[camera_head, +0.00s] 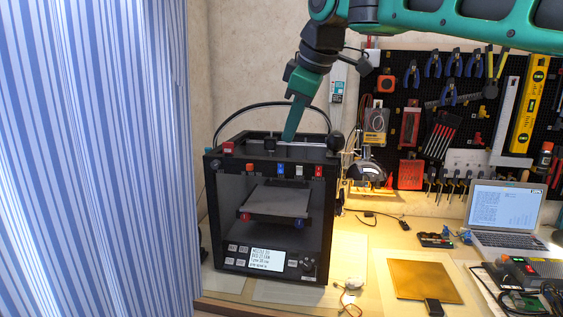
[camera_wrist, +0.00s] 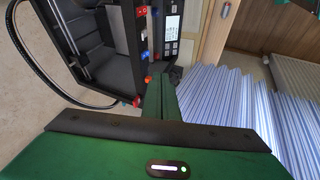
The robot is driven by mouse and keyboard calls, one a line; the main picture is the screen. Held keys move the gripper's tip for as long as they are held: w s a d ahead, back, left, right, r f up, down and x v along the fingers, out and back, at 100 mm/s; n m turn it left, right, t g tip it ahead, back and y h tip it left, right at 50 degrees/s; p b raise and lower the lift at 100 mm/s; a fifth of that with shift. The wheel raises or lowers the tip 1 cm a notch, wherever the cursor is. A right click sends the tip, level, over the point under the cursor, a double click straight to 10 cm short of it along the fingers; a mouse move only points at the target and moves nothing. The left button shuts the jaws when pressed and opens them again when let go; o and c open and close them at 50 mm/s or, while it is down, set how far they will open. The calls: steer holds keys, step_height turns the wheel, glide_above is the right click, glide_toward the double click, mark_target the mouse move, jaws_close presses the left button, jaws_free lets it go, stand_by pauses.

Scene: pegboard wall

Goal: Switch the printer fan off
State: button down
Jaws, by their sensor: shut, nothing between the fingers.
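The black box-framed 3D printer (camera_head: 328,215) stands on the bench, with a lit display (camera_head: 266,259) low on its front. Along its upper front edge sit an orange-red switch (camera_head: 251,168), a blue one (camera_head: 281,169), a white one (camera_head: 299,170) and a red one (camera_head: 319,170). Their labels are too small to read, so I cannot tell which is the fan's. My gripper (camera_head: 289,136) is shut and empty, pointing down over the printer's top, behind the switch row. In the wrist view, the shut fingers (camera_wrist: 161,80) overlap the printer's edge near small red and blue parts; contact is unclear.
A black cable loops behind the printer. A striped blue curtain (camera_head: 95,160) hangs close on the left. A pegboard with tools (camera_head: 400,95) is behind right. A laptop (camera_head: 507,212) and a gold plate (camera_head: 422,280) lie on the bench to the right.

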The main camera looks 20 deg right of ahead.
glide_toward(281, 168)
steer(key=a+f, duration=0.3)
steer(key=f, duration=0.2)
steer(key=shift+w+d+f, duration=0.25)
steer(key=shift+w+d, duration=0.1)
steer(key=shift+w, duration=0.25)
steer(key=shift+w+d+f, duration=0.3)
steer(key=shift+w+d, duration=0.05)
steer(key=shift+w, duration=0.25)
